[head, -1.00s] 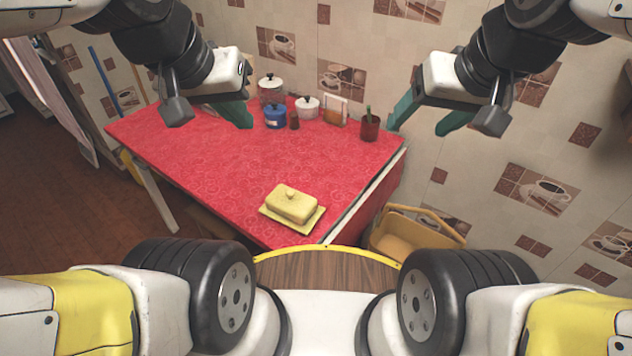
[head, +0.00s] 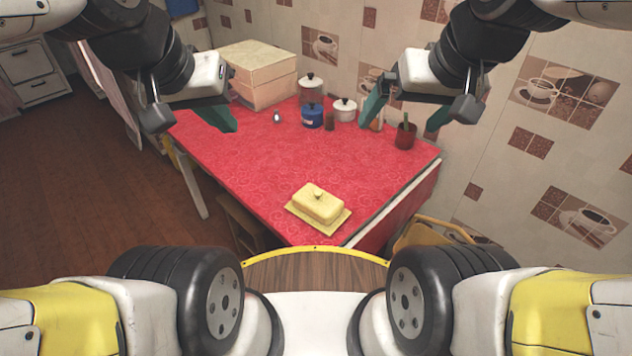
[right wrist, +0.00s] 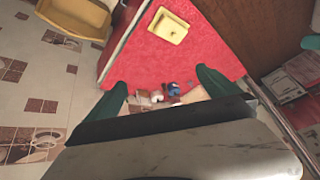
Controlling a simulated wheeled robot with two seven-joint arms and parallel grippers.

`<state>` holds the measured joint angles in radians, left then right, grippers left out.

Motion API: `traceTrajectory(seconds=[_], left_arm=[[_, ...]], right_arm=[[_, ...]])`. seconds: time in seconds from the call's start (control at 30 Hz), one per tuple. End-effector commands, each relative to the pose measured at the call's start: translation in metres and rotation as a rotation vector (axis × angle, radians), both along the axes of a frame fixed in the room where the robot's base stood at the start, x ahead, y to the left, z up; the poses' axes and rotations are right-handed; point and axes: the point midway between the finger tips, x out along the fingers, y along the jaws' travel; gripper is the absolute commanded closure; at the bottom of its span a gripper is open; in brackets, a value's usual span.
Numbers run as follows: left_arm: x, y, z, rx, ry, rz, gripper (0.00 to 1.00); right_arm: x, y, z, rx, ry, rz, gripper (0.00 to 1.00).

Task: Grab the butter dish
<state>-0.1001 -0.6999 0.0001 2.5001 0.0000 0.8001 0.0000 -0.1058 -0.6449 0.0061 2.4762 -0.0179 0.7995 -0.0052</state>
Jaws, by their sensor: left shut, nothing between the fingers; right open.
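The butter dish (head: 319,204) is pale yellow, with a lidded top and a small knob, on a matching flat plate. It sits near the close corner of the red-covered counter (head: 260,170). It also shows in the right wrist view (right wrist: 168,27) at the top. My left gripper (head: 222,118) is shut and empty, raised at the upper left, well away from the dish. My right gripper (head: 405,112) is open and empty, raised at the upper right, apart from the dish. Its green fingers (right wrist: 160,95) show spread in the right wrist view.
At the counter's back stand a large box (head: 262,75), a blue pot (head: 312,117), a white pot (head: 345,110) and a dark red cup (head: 405,136). A yellow chair or basket (head: 432,232) is right of the counter. The counter around the dish is clear.

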Motion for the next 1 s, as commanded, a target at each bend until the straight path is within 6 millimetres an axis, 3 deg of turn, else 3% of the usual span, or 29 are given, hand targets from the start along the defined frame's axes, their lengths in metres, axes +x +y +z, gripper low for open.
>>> traceTrajectory(seconds=[0.27,0.47,0.73,0.9,1.0], left_arm=[[0.000,0.000,0.000,0.000,0.000,0.000,1.00],[0.000,0.000,0.000,0.000,0.000,0.000,1.00],[0.000,0.000,0.000,0.000,0.000,0.000,1.00],[0.000,0.000,0.000,0.000,0.000,0.000,1.00],[0.000,0.000,0.000,0.000,0.000,0.000,1.00]], right_arm=[[0.066,0.020,-0.037,-0.159,0.164,0.173,0.00],[0.115,0.045,-0.086,-0.266,0.280,0.329,0.00],[0.161,0.090,-0.181,-0.381,0.426,0.560,0.00],[0.173,0.117,-0.244,-0.428,0.499,0.690,0.00],[0.175,0.127,-0.270,-0.443,0.526,0.739,0.00]])
